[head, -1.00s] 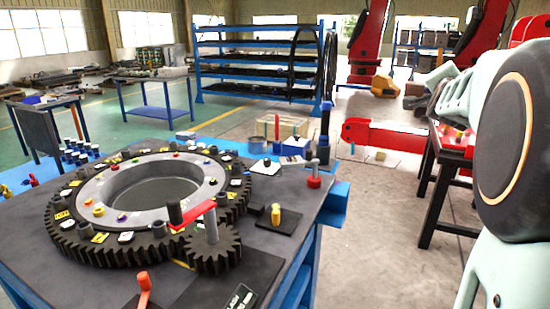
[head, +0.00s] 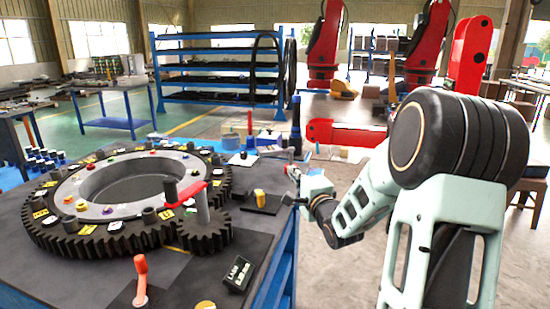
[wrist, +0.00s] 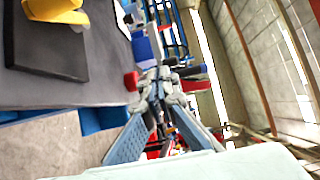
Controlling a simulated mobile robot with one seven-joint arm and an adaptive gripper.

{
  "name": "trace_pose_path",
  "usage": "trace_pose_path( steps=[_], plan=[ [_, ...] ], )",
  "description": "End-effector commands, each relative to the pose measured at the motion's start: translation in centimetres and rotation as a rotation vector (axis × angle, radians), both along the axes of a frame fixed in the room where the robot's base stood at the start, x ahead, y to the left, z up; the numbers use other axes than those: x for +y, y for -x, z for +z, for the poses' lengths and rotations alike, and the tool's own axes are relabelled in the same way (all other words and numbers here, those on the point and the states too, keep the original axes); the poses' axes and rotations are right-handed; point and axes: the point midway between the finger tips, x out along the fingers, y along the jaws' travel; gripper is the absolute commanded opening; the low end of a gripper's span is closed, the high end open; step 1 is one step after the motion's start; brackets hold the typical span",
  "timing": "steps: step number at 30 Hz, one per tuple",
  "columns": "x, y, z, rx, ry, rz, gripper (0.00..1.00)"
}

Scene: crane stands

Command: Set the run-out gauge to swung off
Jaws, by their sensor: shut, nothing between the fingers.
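A small stand with a red base and a pale post, which looks like the run-out gauge, is at the table's far right corner. In the head view my gripper (head: 294,174) is in front of it and hides most of it. In the wrist view its red base (wrist: 131,82) shows beside my gripper (wrist: 160,80), with a dark and red part beyond the fingers. My gripper is shut and empty, close to the stand; I cannot tell whether they touch. The gauge's swing position is hidden.
A large toothed ring (head: 130,195) and a small gear with a red crank (head: 204,232) fill the table's left and middle. A yellow peg (head: 260,198) on a black plate stands near the gripper. An orange lever (head: 141,278) is at the front. Open floor lies right of the table.

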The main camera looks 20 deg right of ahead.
Motion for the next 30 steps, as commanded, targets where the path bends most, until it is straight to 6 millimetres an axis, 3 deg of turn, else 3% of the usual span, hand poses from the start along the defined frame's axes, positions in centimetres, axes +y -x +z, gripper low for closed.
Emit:
trace_pose_path(
  steps=[7,11,30],
  plan=[
    [0.0,-0.4,0.0,0.0,0.003,-0.001,0.0],
    [0.0,-1.7,-0.1,0.001,0.003,0.0,0.0],
    [0.0,-12.1,-0.1,0.0,0.004,-0.002,0.0]
  ],
)
